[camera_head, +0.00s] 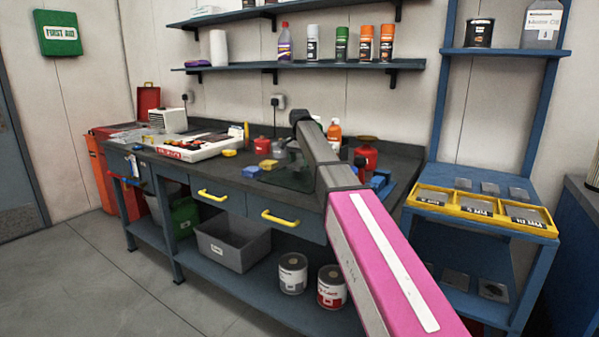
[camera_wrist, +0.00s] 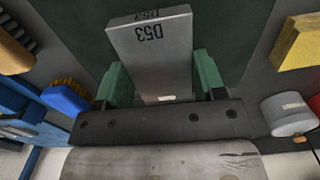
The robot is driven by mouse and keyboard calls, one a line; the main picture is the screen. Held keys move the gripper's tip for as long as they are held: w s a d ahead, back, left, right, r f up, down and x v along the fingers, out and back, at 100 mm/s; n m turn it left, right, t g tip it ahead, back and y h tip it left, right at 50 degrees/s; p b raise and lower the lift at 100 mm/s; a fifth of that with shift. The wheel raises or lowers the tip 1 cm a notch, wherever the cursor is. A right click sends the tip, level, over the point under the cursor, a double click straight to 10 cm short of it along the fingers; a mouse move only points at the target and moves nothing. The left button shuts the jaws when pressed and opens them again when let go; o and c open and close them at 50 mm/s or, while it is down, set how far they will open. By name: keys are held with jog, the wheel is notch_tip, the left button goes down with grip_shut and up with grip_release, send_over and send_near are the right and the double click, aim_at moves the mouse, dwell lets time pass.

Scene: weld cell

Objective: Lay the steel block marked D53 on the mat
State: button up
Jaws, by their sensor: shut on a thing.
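The grey steel block marked D53 (camera_wrist: 150,52) is between the green fingers of my gripper (camera_wrist: 158,82) in the wrist view. Its marking is readable on the broad face and again on the end. My gripper is shut on it. The dark green mat (camera_wrist: 232,28) lies below the block in that view. I cannot tell whether the block touches the mat. In the head view the mat (camera_head: 288,180) lies on the workbench, and my arm reaches over the bench and hides part of that area.
A blue brush (camera_wrist: 68,97), a yellow block (camera_wrist: 297,43) and a grey round container (camera_wrist: 288,114) stand around the mat. A red can (camera_head: 366,155) stands right of my arm. A yellow tray (camera_head: 480,207) with marked compartments is on the blue rack. A white-and-red case (camera_head: 198,147) lies left.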

aim_at(299, 176)
jog(key=shift+f, duration=1.95)
jog(key=shift+f, duration=0.15)
jog(key=o, duration=1.4)
jog(key=shift+o, duration=0.2)
notch_tip(299, 176, up, 12)
jog(key=shift+r, duration=0.15)
